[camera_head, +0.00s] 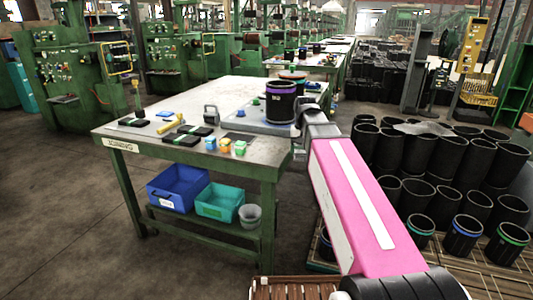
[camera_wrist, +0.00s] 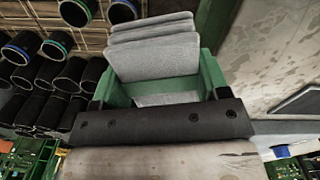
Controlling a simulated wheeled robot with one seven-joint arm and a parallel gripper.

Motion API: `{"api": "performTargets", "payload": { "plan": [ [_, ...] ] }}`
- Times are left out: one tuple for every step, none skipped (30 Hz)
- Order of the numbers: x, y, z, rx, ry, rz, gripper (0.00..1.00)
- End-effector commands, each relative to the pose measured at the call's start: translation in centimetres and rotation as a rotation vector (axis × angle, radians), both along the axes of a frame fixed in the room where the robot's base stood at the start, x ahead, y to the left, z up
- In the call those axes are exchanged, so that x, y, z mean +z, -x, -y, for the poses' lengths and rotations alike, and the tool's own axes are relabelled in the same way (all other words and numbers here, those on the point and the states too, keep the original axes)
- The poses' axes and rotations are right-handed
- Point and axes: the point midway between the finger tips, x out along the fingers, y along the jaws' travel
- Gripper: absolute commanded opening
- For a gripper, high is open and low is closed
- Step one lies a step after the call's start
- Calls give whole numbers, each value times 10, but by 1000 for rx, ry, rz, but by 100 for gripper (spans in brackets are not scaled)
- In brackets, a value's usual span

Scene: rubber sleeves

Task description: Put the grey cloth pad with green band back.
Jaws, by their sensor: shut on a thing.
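In the wrist view my gripper (camera_wrist: 160,98) has its dark fingers on either side of the grey cloth pad with green band (camera_wrist: 153,58). The gripper is shut on it. The pad's grey layers stick out beyond the band, away from the palm, and the green band (camera_wrist: 212,72) shows close to the fingers. In the head view my pink arm reaches toward the right edge of the workbench (camera_head: 240,92). There my fingers and the pad are not clearly visible.
A black sleeve with a purple band (camera_head: 281,103) stands on the bench near my wrist. Small blocks (camera_head: 225,146) and tools lie in front. A blue bin (camera_head: 178,188), teal bin (camera_head: 218,202) and grey cup (camera_head: 250,214) sit below. Many black sleeves (camera_head: 420,190) stand right.

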Motion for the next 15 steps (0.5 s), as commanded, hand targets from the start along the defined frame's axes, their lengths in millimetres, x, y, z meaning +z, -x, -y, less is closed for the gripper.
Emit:
{"api": "performTargets", "payload": {
  "plan": [
    [9, -12, -22, -13, -1, 2, 46],
    [14, -16, -34, -27, -1, 3, 46],
    [20, -20, -50, -46, -1, 2, 46],
    [25, -23, -62, -61, -1, 2, 46],
    [29, -26, -75, -74, -1, 2, 46],
    [36, -29, -91, -93, -1, 2, 46],
    [41, -32, -103, -107, -1, 2, 46],
    [46, -33, -116, -121, -1, 2, 46],
    [53, -36, -132, -139, -1, 2, 46],
    [57, -37, -145, -152, -1, 1, 46],
    [62, -38, -156, -166, -1, 2, 46],
    [68, -38, -171, -182, -1, 2, 46],
    [73, -39, -182, -194, -1, 2, 46],
    [77, -39, -192, -206, -1, 2, 46],
    [81, -39, -203, -220, -1, 1, 46]
  ]
}}
